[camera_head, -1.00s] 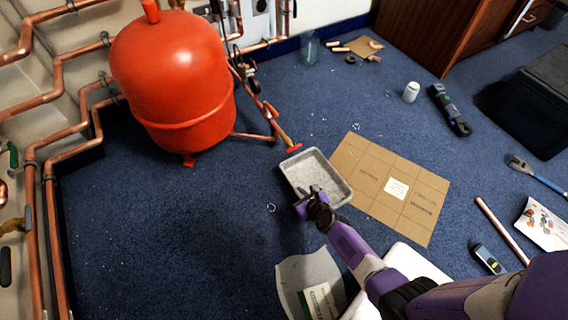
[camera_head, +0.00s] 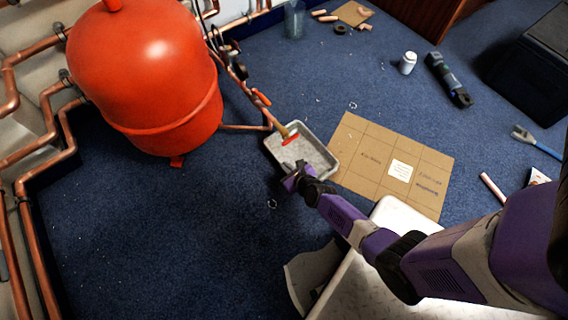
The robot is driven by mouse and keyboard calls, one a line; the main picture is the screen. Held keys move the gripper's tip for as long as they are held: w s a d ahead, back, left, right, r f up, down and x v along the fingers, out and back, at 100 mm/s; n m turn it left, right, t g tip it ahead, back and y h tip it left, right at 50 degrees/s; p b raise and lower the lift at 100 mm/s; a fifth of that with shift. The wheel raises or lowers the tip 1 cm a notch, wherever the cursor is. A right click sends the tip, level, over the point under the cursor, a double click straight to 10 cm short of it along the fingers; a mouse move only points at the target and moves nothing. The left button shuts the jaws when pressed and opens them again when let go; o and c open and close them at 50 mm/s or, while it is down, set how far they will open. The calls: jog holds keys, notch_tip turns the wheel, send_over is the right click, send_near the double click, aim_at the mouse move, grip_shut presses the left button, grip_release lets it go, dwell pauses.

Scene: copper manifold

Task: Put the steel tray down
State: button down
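The steel tray (camera_head: 318,160) is a shallow grey rectangular pan near the picture's middle, roughly level. My gripper (camera_head: 293,171) is at its near rim and appears shut on it; the fingertips are small and dark, so the grip is hard to see in detail. The tray's far left part lies under the red-ended brass fitting (camera_head: 290,138) of the copper pipework. Whether the tray's underside touches the carpet cannot be told.
A red tank (camera_head: 150,80) stands to the left. A cardboard sheet (camera_head: 375,160) lies just right of the tray. A white canister (camera_head: 407,63) and a dark tool (camera_head: 448,80) are farther right. Blue carpet (camera_head: 180,225) is clear at left front.

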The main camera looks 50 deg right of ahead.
jog(key=shift+f, duration=0.1)
dwell(0.3)
jog(key=c, duration=1.9)
grip_release()
jog(key=shift+o, duration=1.1)
